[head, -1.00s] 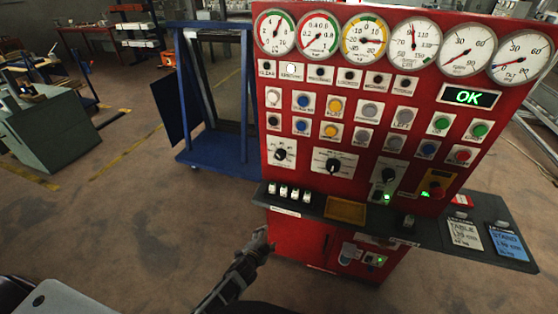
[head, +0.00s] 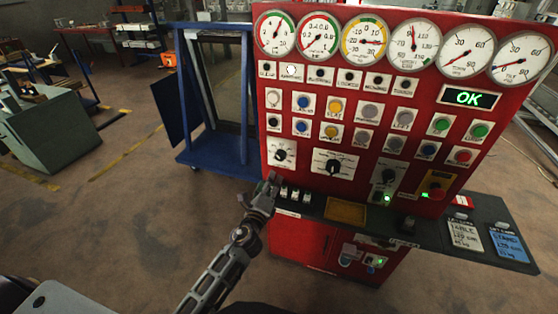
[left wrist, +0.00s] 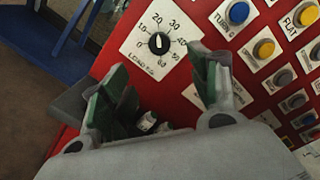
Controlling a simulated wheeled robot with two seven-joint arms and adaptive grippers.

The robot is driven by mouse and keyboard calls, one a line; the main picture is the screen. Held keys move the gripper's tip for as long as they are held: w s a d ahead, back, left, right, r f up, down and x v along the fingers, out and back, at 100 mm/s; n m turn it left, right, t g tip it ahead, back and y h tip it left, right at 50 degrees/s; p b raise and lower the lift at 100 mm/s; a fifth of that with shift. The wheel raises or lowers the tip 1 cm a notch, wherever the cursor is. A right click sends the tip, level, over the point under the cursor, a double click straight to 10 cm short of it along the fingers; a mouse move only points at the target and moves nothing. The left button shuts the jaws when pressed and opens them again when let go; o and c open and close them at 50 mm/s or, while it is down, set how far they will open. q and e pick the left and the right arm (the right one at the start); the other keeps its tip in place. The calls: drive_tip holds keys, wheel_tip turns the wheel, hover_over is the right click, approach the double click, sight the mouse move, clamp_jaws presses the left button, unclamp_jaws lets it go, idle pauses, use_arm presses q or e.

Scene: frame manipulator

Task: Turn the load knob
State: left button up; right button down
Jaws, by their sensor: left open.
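The load knob (head: 281,155) is a black round knob on a white scale plate at the lower left of the red panel. In the left wrist view the knob (left wrist: 159,43) sits on its numbered dial, with its pale pointer mark toward the upper part of the scale. My left gripper (head: 266,187) is just below the knob in the head view. In the left wrist view its green-padded fingers (left wrist: 160,78) are open and empty. The knob shows beyond and between them, apparently not touched. My right gripper is not in view.
The red panel (head: 370,85) carries gauges and several coloured buttons. A dark shelf (head: 380,220) with small switches (head: 295,195) and a yellow tray (head: 346,210) juts out below the knob. A blue frame rack (head: 247,100) stands to the left.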

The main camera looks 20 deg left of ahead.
use_arm(q)
drive_tip(key=shift+m, duration=0.6)
drive_tip(key=shift+w, duration=0.15)
drive_tip(key=p, duration=0.1)
approach(280, 158)
drive_tip(key=shift+w, duration=1.15)
drive_tip(key=shift+w+a, duration=0.15)
drive_tip(key=shift+w, duration=3.2)
